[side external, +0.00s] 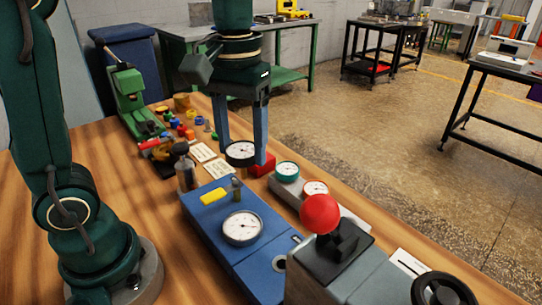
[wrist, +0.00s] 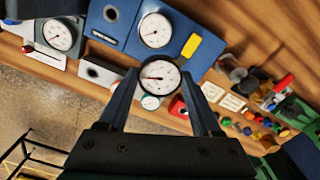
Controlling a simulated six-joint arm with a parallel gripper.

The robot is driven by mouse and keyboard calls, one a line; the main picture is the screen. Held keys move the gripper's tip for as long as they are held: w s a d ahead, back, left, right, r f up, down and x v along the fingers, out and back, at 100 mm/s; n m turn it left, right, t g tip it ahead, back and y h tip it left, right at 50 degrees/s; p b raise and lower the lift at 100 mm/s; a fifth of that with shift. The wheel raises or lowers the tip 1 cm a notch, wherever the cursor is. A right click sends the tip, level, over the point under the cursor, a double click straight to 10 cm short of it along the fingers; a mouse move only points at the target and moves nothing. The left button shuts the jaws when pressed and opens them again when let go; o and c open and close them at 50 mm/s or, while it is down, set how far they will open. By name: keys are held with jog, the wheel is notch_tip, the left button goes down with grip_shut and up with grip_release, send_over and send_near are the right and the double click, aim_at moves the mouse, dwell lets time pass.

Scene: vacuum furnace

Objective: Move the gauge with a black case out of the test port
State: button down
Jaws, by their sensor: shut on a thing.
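My gripper (wrist: 160,77) points down with its two fingers on opposite sides of the gauge with a black case (wrist: 159,72). It is shut on this gauge, whose white dial faces up. The black-cased gauge also shows in the side view (side external: 241,153), between the blue fingers, behind the blue box (side external: 208,225). A small dark upright fitting (side external: 235,187) stands on the box's back edge, just below the held gauge in the picture. The gauge's underside is hidden, so I cannot tell whether it touches a port.
A larger gauge (side external: 242,228) and a yellow piece (side external: 213,196) sit on the blue box. A teal-rimmed gauge (side external: 287,170) and an orange-rimmed gauge (side external: 315,187) stand close on the right. A red block (side external: 263,165) is beside my right finger. A red knob (side external: 320,213) rises in front.

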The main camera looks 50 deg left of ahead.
jog(key=w+a+f+n, duration=0.2)
jog(key=w+a+n, duration=0.1)
jog(key=w+a, duration=0.85)
jog(key=w+a+f+n, duration=0.1)
jog(key=w+a+f, duration=0.1)
jog(key=a+f, duration=0.2)
jog(key=shift+w+f+n, duration=0.15)
jog(key=shift+f+n, duration=0.15)
jog(key=shift+f, duration=1.25)
jog(key=shift+d+f, duration=0.1)
jog(key=shift+f, duration=0.6)
dwell(0.9)
jog(key=shift+f, duration=0.35)
jog(key=shift+f, duration=0.45)
jog(key=shift+f, duration=0.3)
jog(key=shift+f, duration=0.2)
dwell(0.8)
